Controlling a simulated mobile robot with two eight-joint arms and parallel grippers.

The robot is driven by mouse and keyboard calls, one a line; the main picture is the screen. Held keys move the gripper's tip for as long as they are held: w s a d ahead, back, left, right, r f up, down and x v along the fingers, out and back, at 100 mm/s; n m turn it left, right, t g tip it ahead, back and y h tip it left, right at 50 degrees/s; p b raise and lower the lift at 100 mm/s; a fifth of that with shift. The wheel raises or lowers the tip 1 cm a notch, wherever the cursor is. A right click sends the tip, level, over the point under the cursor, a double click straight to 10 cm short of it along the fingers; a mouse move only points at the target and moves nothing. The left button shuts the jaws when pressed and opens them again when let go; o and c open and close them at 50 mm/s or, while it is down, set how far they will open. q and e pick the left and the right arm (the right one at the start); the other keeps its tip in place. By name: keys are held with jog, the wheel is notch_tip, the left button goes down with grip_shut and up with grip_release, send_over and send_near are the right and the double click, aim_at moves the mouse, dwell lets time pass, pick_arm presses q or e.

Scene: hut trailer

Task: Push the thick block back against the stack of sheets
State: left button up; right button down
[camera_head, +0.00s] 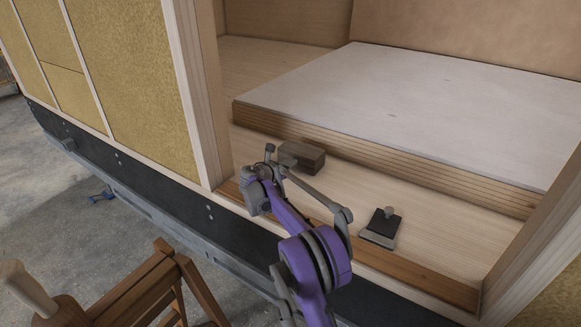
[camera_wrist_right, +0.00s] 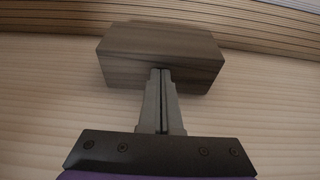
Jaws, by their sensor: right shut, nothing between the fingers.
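The thick block (camera_head: 303,155) is a dark brown wooden block on the pale wood floor of the doorway, in front of the stack of sheets (camera_head: 380,158). In the right wrist view the block (camera_wrist_right: 160,50) lies crosswise ahead of the fingers, with the layered edge of the stack (camera_wrist_right: 270,28) behind it. A strip of floor seems to show between block and stack at the sides. My right gripper (camera_wrist_right: 161,72) is shut and empty, its fingertips at the block's near face, touching or nearly so. In the head view the right gripper (camera_head: 279,158) is beside the block, partly hidden by its own arm. My left gripper is not in view.
A scraper-like tool with a dark plate and knob (camera_head: 382,226) lies on the floor to the right. A wooden post (camera_head: 196,90) bounds the opening on the left, another (camera_head: 535,225) on the right. A wooden sawhorse-like frame (camera_head: 160,285) stands outside at the lower left.

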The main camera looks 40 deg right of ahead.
aim_at(295, 154)
jog(key=shift+w+d+p, duration=0.25)
jog(key=shift+w+d, duration=0.05)
jog(key=shift+d, duration=0.8)
jog(key=shift+w+d+p, duration=0.2)
jog(key=shift+w+d, duration=0.15)
jog(key=shift+d, duration=0.8)
jog(key=shift+w+d+p, duration=0.25)
jog(key=shift+w+d, duration=0.05)
jog(key=shift+d, duration=0.8)
jog(key=shift+r+b+v, duration=0.2)
jog(key=shift+b+v, duration=0.1)
jog(key=shift+v, duration=3.45)
jog(key=shift+r, duration=0.2)
